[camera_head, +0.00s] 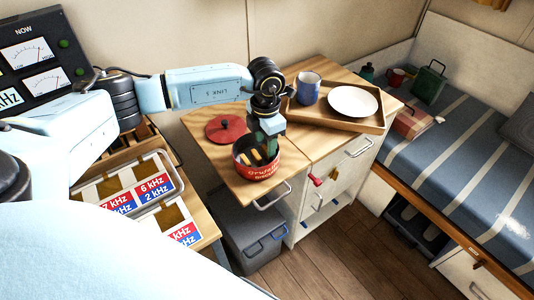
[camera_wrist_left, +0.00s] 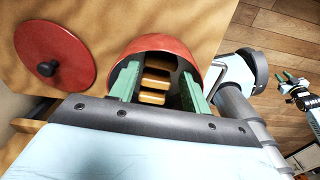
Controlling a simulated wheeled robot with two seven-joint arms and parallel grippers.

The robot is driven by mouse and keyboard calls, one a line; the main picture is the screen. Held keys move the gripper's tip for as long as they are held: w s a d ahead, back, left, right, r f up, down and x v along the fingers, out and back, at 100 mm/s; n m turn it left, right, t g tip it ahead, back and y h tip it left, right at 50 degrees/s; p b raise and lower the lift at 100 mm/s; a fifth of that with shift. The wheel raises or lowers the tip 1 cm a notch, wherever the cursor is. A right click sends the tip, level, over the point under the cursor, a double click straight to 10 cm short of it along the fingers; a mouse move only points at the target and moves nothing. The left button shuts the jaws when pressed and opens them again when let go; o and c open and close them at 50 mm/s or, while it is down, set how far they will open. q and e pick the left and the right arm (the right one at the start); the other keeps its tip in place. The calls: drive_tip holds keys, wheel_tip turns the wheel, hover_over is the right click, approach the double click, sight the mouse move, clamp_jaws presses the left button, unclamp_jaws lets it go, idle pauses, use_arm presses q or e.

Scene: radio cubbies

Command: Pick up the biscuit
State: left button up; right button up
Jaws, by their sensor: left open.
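The biscuits (camera_wrist_left: 156,82) are golden-brown bars inside a red tin (camera_head: 264,171). They also show in the head view (camera_head: 257,157), partly hidden by my gripper. The tin stands without its lid on the wooden counter. My left gripper (camera_head: 267,143) points down into the tin's mouth. In the left wrist view its two green fingers (camera_wrist_left: 160,72) are apart, one on each side of the biscuits. I cannot tell whether they touch a biscuit. A small gripper with green tips, seemingly my right one (camera_wrist_left: 291,82), shows far off; its jaw state is unclear.
A round red lid (camera_head: 226,127) lies on the counter beside the tin. A wooden tray (camera_head: 350,124) with a white plate (camera_head: 352,101) and blue mug (camera_head: 308,88) is behind to the right. Labelled kHz bins (camera_head: 150,184) stand at left.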

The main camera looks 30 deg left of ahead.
use_arm(q)
drive_tip(key=shift+f, duration=1.45)
drive_tip(key=c, duration=0.6)
drive_tip(key=shift+r, duration=0.1)
